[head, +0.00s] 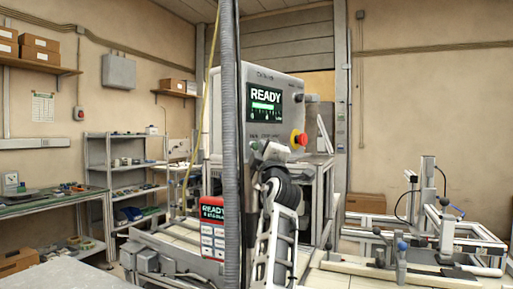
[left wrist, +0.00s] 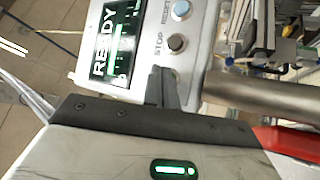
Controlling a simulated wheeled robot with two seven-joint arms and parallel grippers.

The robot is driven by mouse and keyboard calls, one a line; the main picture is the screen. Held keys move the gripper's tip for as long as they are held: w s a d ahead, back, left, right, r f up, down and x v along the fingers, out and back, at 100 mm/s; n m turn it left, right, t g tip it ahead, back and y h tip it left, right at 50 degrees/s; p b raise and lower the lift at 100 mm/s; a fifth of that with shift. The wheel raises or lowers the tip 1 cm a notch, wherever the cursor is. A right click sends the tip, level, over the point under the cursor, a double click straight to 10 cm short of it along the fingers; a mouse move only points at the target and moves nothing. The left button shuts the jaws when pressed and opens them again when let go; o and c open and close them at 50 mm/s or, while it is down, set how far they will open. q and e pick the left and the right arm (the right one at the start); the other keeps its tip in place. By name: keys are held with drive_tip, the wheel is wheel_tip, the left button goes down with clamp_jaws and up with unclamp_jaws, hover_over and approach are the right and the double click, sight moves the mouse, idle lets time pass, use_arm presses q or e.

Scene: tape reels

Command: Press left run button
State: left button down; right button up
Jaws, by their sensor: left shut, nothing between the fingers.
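A grey control panel (head: 283,118) faces me on the machine in the middle of the head view. Its screen (head: 265,102) reads READY, and a red emergency button (head: 298,139) sits to the lower right. In the left wrist view the same kind of lit READY screen (left wrist: 117,43) shows beside a STOP button (left wrist: 176,43) and a RESET button (left wrist: 181,9). My left gripper (head: 266,152) is shut and empty, its fingertips (left wrist: 162,78) at the panel just below STOP. Contact with the panel cannot be told. My right gripper is not in view.
A small red-topped READY panel (head: 213,212) stands lower left of the machine. A metal bar (left wrist: 262,98) lies right of the fingers in the wrist view. A metal fixture (head: 440,225) stands at right; shelves (head: 125,165) are at left.

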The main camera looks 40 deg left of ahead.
use_arm(q)
drive_tip(key=shift+a, duration=0.4)
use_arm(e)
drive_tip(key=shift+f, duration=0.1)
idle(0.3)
use_arm(q)
drive_tip(key=shift+d+b, duration=0.15)
drive_tip(key=shift+b, duration=0.25)
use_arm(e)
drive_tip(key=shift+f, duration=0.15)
use_arm(q)
drive_tip(key=shift+s+d+b, duration=0.1)
drive_tip(key=shift+d+b, duration=0.5)
drive_tip(key=shift+d, duration=0.05)
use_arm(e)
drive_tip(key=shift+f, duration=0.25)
